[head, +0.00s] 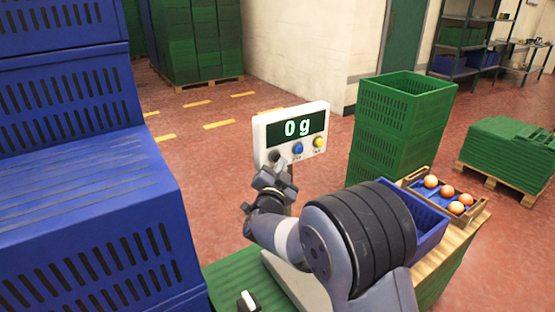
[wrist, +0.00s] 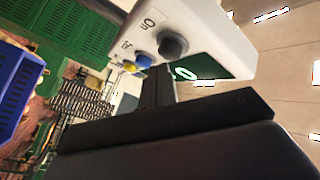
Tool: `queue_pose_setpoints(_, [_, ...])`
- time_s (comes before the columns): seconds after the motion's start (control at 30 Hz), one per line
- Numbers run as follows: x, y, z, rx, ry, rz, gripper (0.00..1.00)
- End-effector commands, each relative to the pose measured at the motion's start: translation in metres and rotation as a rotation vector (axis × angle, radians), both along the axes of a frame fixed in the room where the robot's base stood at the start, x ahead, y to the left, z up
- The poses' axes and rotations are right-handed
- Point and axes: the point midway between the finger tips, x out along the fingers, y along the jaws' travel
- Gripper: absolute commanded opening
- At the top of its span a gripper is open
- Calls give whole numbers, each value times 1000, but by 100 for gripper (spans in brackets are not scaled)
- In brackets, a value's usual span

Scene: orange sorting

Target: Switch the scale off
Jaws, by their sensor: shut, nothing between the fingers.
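The scale's display head (head: 291,133) stands in the middle of the head view and reads "0 g" in lit digits. Below the screen are a dark knob or button (head: 274,157), a blue button (head: 298,148) and a yellow button (head: 318,142). My gripper (head: 277,170) is shut and empty, with its tip just below the dark button. In the wrist view the scale head (wrist: 195,30) is close, with the dark button (wrist: 172,46) near the black fingers; I cannot tell whether they touch. The scale's platform (head: 295,280) is mostly hidden behind my arm.
Blue crates (head: 80,200) are stacked high at the left. Green crates (head: 400,125) stand behind the bench at right. A blue crate (head: 428,222) and a tray with several oranges (head: 465,207) are to the right of my arm. Open red floor lies behind the scale.

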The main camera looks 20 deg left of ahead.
Motion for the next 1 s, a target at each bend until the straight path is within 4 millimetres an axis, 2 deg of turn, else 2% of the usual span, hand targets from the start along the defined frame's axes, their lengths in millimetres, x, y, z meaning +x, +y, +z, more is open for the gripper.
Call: queue_pose_setpoints(1.0, [6,7,-1,-1,1,-1,0])
